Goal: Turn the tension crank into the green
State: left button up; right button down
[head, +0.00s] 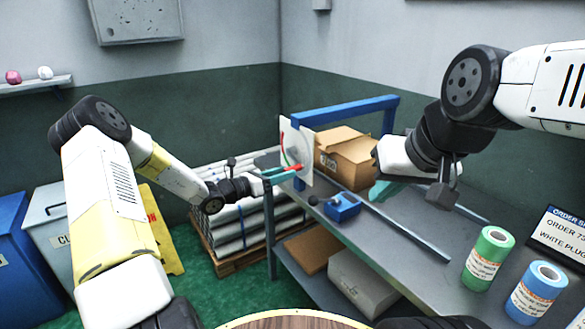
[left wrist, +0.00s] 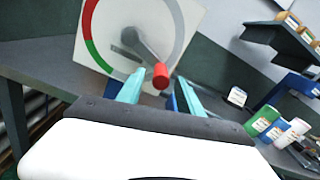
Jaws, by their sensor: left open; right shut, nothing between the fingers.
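The tension crank shows in the left wrist view as a grey arm (left wrist: 143,50) on a white dial plate (left wrist: 185,22), its red handle (left wrist: 160,76) at the lower right. The dial has a green arc (left wrist: 97,56) at the lower left, red above it and grey elsewhere. In the head view the plate (head: 306,152) stands upright on the bench. My left gripper (head: 283,174) is open at the red handle; in the left wrist view its teal fingers (left wrist: 160,92) lie either side of the handle. Contact cannot be told. My right gripper (head: 382,192) is shut and empty above the bench.
A blue frame (head: 345,108) and a cardboard box (head: 345,160) stand behind the plate. A small blue device (head: 343,207) sits on the bench (head: 385,255). Green (head: 488,257) and blue (head: 537,292) rolls stand at the right. Stacked white rolls (head: 235,228) lie on a pallet at the left.

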pick_arm(q)
jog(key=shift+x, duration=1.7)
jog(key=shift+c, duration=0.4)
grip_shut()
